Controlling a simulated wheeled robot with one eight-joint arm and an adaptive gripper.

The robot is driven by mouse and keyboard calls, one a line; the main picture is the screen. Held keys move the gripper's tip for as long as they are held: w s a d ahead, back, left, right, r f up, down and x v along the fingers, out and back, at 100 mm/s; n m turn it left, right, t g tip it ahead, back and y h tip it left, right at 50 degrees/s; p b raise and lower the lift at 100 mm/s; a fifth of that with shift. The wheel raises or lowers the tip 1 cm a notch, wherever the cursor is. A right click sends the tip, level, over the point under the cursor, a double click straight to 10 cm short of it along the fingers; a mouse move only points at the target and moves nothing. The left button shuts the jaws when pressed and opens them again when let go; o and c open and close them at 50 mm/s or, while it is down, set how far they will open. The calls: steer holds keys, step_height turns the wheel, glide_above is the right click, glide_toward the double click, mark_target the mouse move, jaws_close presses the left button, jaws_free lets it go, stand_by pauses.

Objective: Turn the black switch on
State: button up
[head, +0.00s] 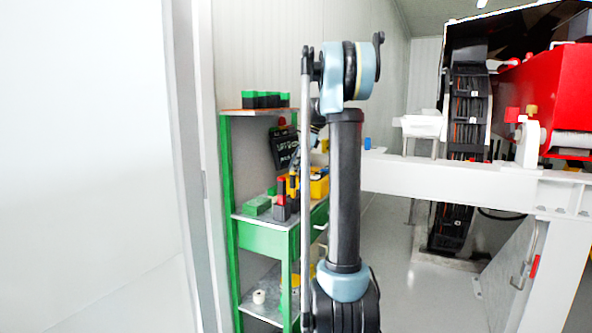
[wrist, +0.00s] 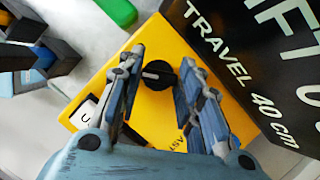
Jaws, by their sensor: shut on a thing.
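The black switch (wrist: 158,74) is a round knob with a pale mark, on top of a yellow box (wrist: 165,38) in the wrist view. My gripper (wrist: 160,62) is over the box, with one finger on each side of the knob, shut on it. The fingers cover part of the box top, where some lettering shows. In the head view the yellow box (head: 319,187) sits on the green shelf, partly behind my arm. The switch cannot be made out there.
A black box with white lettering (wrist: 250,60) stands close at the right of the yellow box. A green block (wrist: 117,11) and dark blue-grey pieces (wrist: 45,65) lie to the left. The green shelf unit (head: 265,238) stands by the wall; a white beam (head: 450,180) runs right.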

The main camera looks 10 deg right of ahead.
steer(key=n, duration=0.1)
steer(key=n+g, duration=0.1)
steer(key=n, duration=0.3)
steer(key=shift+w+d+g+h, duration=0.1)
steer(key=shift+w+g+h, duration=0.2)
steer(key=shift+g, duration=0.1)
steer(key=shift+n, duration=0.3)
steer(key=o, duration=1.1)
steer(key=shift+c, duration=0.2)
steer(key=shift+s, duration=0.1)
steer(key=v, duration=0.8)
